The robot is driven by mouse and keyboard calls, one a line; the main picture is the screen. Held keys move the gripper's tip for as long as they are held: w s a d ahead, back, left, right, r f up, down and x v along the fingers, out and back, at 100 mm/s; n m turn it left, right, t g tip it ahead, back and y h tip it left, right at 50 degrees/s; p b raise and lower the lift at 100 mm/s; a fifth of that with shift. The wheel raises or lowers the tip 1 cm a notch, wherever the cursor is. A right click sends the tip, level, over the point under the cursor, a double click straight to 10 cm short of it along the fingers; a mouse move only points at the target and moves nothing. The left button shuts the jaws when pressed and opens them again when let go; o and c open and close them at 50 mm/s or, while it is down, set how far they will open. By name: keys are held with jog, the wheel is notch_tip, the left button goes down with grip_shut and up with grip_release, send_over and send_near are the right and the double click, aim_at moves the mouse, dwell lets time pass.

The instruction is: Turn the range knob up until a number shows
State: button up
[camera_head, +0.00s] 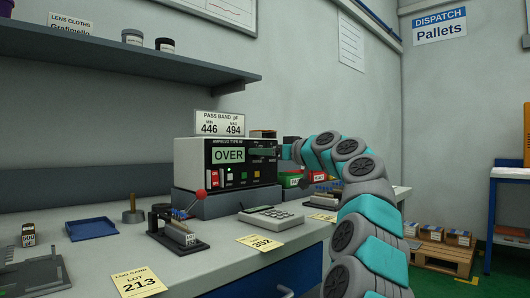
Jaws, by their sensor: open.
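The capacitance meter (230,163) stands on a grey base on the bench, with its front facing me. Its lit green display (228,155) reads OVER, with no number. A second, narrow dark green strip shows at the right of its front. My gripper (281,151) is at the meter's right edge, at display height, small and partly hidden by my wrist. It is open, and I see nothing held in it. I cannot tell whether it touches the meter.
A card on top of the meter (220,124) reads PASS BAND, 446 and 494. Green and red bins (290,180) sit behind my arm. A shelf overhangs the left.

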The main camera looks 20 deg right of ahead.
jog(key=shift+c, duration=0.2)
grip_shut()
jog(key=shift+r+m+p, duration=0.1)
jog(key=shift+m+p, duration=0.2)
jog(key=shift+d+m+p, duration=0.1)
jog(key=shift+m+p, duration=4.15)
jog(key=shift+m, duration=1.35)
